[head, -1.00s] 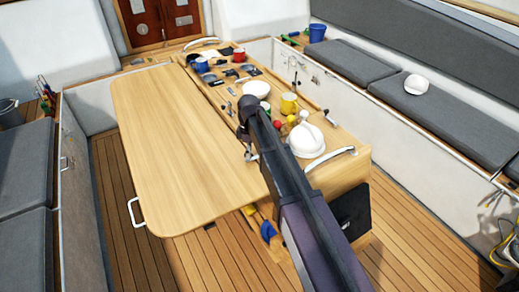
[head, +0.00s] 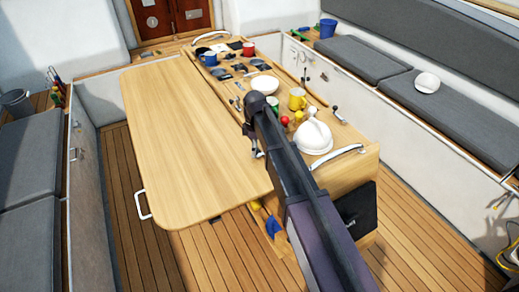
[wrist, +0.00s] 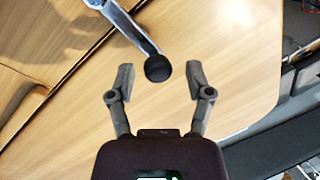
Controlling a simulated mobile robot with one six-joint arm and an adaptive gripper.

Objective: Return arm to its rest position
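My gripper (wrist: 160,76) is open in the wrist view, its two fingers wide apart. A metal bar (wrist: 130,28) with a round black end lies in the picture between and beyond the fingertips. I cannot tell its exact distance, but no finger is seen closed on it. Pale wood fills most of the wrist view behind it. In the head view my dark arm reaches from the lower right up to the right side of the table (head: 185,150). The gripper's fingers are mostly hidden there behind the arm.
A white cap (head: 314,137), yellow mug (head: 297,98), white bowl (head: 264,85) and blue mug (head: 209,58) stand on the tabletop's right part. A metal handrail (head: 338,157) is at its near edge. Grey benches (head: 455,115) flank both sides. The table's left leaf is clear.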

